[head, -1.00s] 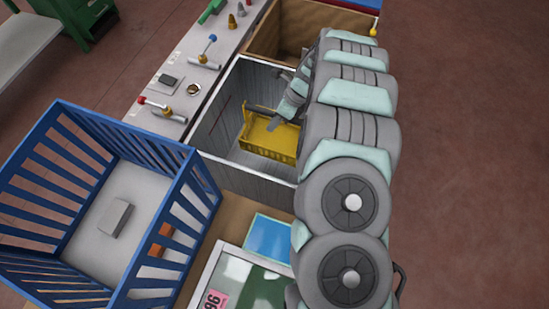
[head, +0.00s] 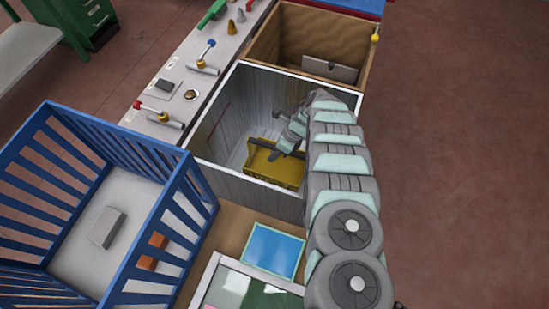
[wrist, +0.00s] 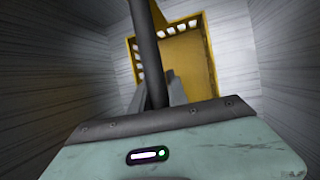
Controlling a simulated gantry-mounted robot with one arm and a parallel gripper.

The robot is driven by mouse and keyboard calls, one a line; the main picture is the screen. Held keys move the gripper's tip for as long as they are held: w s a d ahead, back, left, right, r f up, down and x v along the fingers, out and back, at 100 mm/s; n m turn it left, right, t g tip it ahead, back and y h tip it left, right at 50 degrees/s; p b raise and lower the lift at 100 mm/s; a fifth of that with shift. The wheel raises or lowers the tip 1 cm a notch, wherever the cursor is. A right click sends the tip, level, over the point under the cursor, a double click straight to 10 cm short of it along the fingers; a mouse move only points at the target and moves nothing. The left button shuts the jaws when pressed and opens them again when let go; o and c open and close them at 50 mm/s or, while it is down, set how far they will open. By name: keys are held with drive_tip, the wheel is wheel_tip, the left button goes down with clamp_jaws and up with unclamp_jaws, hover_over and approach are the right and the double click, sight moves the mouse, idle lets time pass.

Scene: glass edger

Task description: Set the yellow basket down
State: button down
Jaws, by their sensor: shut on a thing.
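The yellow basket (head: 285,170) is inside a grey-walled bin (head: 215,150), low between its walls, with its open side up. In the wrist view the basket (wrist: 190,58) shows its slotted rim and empty inside, with the bin walls around it. My gripper (head: 285,148) reaches down into the bin from the right and is shut on the basket's edge. In the wrist view the gripper's dark and grey parts cover part of the basket. I cannot tell whether the basket's underside touches the bin floor.
A brown bin (head: 275,45) with a grey block (head: 330,69) is behind. A control panel (head: 165,100) with levers runs along the left. A blue slatted crate (head: 185,165) stands at the lower left, holding a grey block (head: 107,227). A blue panel (head: 272,250) lies in front.

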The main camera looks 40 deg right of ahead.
wheel_tip(320, 180, down, 3)
drive_tip(key=shift+s+a+f+b, duration=0.1)
drive_tip(key=shift+s+f+b, duration=0.05)
drive_tip(key=shift+b, duration=0.6)
drive_tip(key=c, duration=1.3)
unclamp_jaws()
drive_tip(key=p+v, duration=0.4)
drive_tip(key=v, duration=0.8)
